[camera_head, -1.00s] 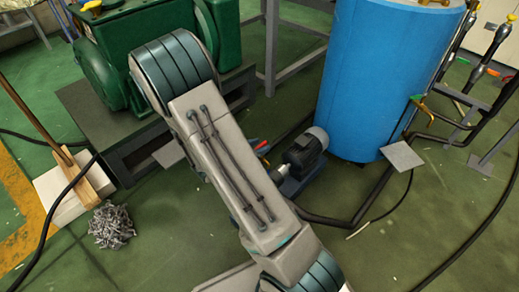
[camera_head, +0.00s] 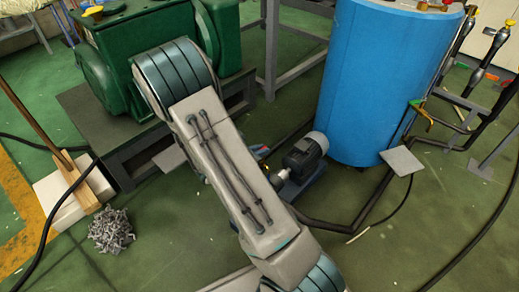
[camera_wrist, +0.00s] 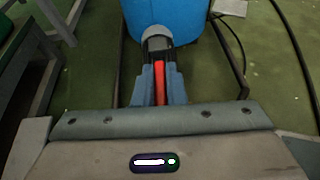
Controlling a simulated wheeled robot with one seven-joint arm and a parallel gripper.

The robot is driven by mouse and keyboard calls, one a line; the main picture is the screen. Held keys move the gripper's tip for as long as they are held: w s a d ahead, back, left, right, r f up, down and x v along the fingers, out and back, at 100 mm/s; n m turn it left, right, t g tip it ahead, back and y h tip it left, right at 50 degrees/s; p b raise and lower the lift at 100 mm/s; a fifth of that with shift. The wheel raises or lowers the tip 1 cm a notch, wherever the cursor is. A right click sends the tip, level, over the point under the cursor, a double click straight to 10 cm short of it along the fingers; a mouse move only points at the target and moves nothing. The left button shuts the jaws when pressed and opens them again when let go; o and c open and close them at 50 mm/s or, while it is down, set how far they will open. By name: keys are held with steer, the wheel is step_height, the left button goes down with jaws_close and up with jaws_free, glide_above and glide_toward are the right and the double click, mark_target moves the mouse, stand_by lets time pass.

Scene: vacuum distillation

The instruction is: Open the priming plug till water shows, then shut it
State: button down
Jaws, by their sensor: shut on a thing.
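In the wrist view my gripper (camera_wrist: 160,80) is closed down on a narrow red part (camera_wrist: 159,84) that shows as a strip between the two blue-grey fingers. I cannot tell for sure whether the red part is the priming plug. The small pump with its dark motor (camera_wrist: 158,42) is just beyond the fingertips. It also shows in the head view (camera_head: 305,155), just right of my arm, on the floor by the blue tank. My arm hides the gripper and the pump's near end in the head view. I see no water.
The blue tank (camera_head: 385,70) stands behind the pump. A dark pipe (camera_head: 365,210) runs along the floor to its right. A green machine (camera_head: 115,60) on a dark stand is at the left. A pile of grey scraps (camera_head: 110,232) lies on the floor.

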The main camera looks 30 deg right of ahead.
steer(key=m+g+p, duration=0.2)
steer(key=g, duration=0.1)
steer(key=m+g+p, duration=0.1)
steer(key=p, duration=0.1)
steer(key=shift+r+m+h, duration=0.25)
steer(key=shift+m+h, duration=0.15)
steer(key=m+g+p, duration=0.1)
steer(key=m+g, duration=0.1)
steer(key=m+g+y+p, duration=0.1)
steer(key=m+g, duration=0.1)
steer(key=g, duration=0.1)
steer(key=shift+f+m+g+p, duration=0.2)
steer(key=shift+m+g+p, duration=0.1)
steer(key=shift+p, duration=0.1)
steer(key=m+g+y, duration=0.3)
steer(key=m+g, duration=0.1)
steer(key=shift+p, duration=0.3)
steer(key=shift+m+g+y, duration=1.6)
steer(key=shift+m+y, duration=0.9)
steer(key=c, duration=1.5)
jaws_free()
steer(key=shift+w, duration=0.1)
steer(key=shift+p+v, duration=0.4)
steer(key=shift+v, duration=3.2)
